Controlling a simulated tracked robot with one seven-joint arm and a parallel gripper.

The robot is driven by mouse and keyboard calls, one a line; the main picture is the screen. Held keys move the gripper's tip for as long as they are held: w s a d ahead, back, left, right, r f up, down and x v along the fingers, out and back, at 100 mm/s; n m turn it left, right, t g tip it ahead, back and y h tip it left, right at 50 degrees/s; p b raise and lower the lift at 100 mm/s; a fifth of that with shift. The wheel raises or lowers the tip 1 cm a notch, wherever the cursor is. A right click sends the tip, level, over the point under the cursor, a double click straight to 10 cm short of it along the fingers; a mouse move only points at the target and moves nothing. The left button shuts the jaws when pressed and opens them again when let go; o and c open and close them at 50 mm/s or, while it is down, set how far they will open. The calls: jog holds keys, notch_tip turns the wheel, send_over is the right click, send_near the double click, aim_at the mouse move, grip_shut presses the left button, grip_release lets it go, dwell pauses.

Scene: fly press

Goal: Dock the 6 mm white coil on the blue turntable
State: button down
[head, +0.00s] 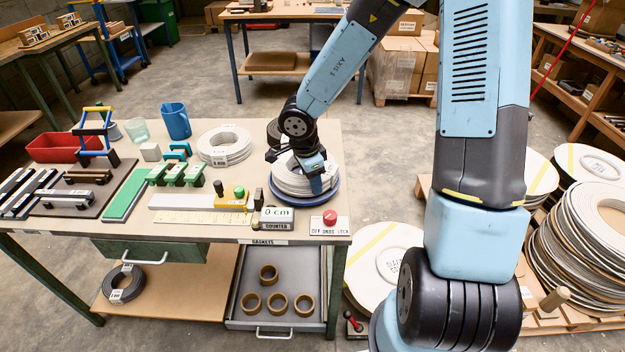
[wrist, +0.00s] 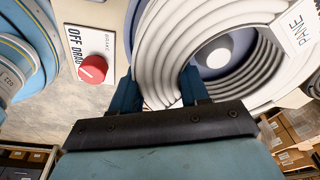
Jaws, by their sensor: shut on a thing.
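A white coil (head: 291,180) is at the right end of the workbench, over the blue turntable (head: 312,202), whose rim shows below it. My gripper (head: 315,182) is at the coil's front right side. In the wrist view my gripper (wrist: 158,92) has one finger on each side of the white coil's (wrist: 160,62) ring and is shut on it. The turntable's round pale centre (wrist: 215,57) shows through the coil's hole. Whether the coil rests flat on the turntable cannot be told. A second white coil (head: 223,146) lies on the bench to the left, its label too small to read.
A red knob (head: 330,217) on a white plate stands at the front right edge, also in the wrist view (wrist: 92,70). A counter box (head: 277,217) stands left of it. A blue jug (head: 175,121) and green-handled tools (head: 175,173) stand further left. A dark coil lies behind the turntable.

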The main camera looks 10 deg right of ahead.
jog(key=shift+f, duration=0.4)
dwell(0.3)
jog(key=c, duration=0.8)
grip_release()
jog(key=shift+c, duration=0.2)
jog(key=shift+s+a+r, duration=0.1)
jog(key=shift+a+r, duration=0.15)
jog(key=shift+r, duration=1.55)
jog(key=shift+s+a+r, duration=0.1)
jog(key=shift+a+r, duration=0.15)
jog(key=shift+r, duration=1.6)
jog(key=shift+s+a+r, duration=0.1)
jog(key=shift+a+r, duration=0.15)
jog(key=shift+r, duration=1.55)
